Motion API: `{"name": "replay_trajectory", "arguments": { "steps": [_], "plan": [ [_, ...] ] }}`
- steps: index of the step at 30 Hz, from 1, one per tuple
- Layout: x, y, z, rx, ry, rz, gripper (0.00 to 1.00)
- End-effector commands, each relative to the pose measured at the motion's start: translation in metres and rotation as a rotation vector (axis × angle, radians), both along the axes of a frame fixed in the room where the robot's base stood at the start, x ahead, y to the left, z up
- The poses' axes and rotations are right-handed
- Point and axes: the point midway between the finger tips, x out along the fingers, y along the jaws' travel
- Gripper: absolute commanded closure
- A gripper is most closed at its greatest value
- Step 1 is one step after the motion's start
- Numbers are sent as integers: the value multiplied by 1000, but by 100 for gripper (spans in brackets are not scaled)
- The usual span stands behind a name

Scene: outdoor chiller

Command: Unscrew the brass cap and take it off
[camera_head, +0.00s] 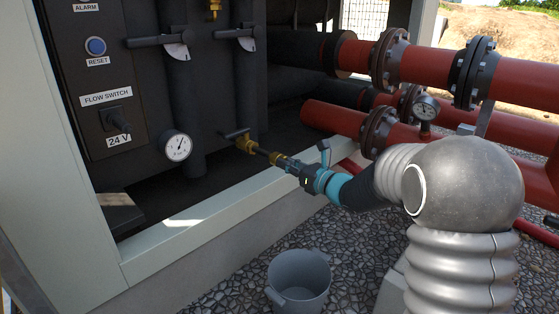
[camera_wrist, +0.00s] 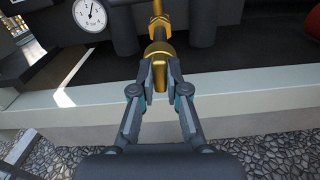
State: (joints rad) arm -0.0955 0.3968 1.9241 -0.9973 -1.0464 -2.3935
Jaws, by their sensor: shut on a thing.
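The brass cap (camera_wrist: 160,82) shows in the wrist view between my fingertips, at the near end of a short pipe with brass fittings. My gripper (camera_wrist: 160,78) is shut on it, with a finger on each side. In the head view the brass fitting (camera_head: 279,158) lies just ahead of my gripper (camera_head: 295,167), in line with the pipe from the cabinet. My fingers hide part of the cap. I cannot tell whether the cap is still in contact with the pipe end.
A grey bucket (camera_head: 298,280) stands on the gravel below my arm. The pale cabinet sill (camera_head: 215,215) runs beneath the pipe. Red flanged pipes (camera_head: 430,66) fill the right side.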

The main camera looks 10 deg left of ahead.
Motion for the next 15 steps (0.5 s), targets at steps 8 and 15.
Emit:
{"name": "replay_trajectory", "arguments": {
  "steps": [8, 15],
  "plan": [
    [-1, 1, -4, -201, -249, 3, 100],
    [-1, 0, -3, -198, -247, 2, 57]
  ]
}}
